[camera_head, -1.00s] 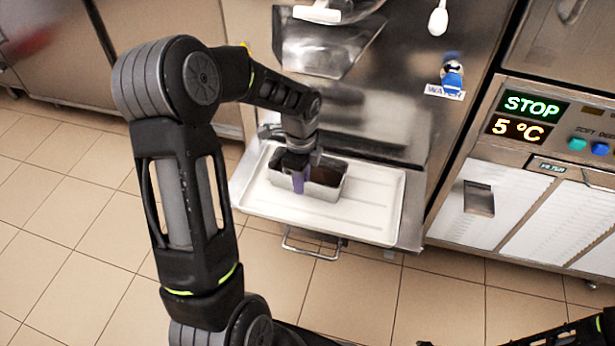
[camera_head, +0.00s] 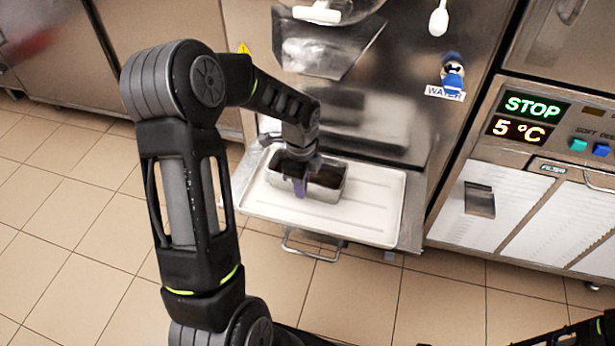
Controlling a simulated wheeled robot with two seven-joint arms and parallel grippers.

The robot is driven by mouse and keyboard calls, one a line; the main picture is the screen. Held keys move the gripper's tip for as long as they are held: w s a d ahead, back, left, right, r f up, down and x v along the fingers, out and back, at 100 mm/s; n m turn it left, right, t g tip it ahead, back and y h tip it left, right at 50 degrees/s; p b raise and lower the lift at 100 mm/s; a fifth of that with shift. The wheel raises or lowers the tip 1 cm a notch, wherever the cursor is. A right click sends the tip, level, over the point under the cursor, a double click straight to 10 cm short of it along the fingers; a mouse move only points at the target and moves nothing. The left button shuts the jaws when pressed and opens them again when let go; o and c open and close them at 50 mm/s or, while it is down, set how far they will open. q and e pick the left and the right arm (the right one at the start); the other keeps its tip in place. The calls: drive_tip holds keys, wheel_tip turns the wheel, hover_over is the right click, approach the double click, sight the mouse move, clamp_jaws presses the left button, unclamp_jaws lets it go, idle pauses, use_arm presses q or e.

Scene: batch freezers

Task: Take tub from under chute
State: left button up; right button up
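The tub (camera_head: 329,194) is a rectangular metal pan with dark brown contents. It stands upright on the left part of the white tray (camera_head: 375,222), under the metal chute (camera_head: 322,58). My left gripper (camera_head: 300,184) reaches down over the tub's near left part. One purple finger shows in front of the tub's near wall. The other finger is hidden, so I cannot tell whether the gripper is closed on the wall. My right gripper is out of view; only a bit of my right arm shows at the bottom right corner.
A wire handle (camera_head: 310,255) sits below the tray's front edge. To the right stands a unit with a STOP and 5 °C display (camera_head: 532,118). A blue and white tap (camera_head: 452,75) is above right of the tray. Tiled floor in front is clear.

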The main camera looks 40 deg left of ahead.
use_arm(q)
clamp_jaws()
idle(1.1)
drive_tip(key=shift+w+r, duration=0.1)
drive_tip(key=shift+r, duration=0.05)
wheel_tip(320, 180, up, 10)
drive_tip(key=shift+f+p, duration=0.1)
drive_tip(key=shift+p, duration=0.85)
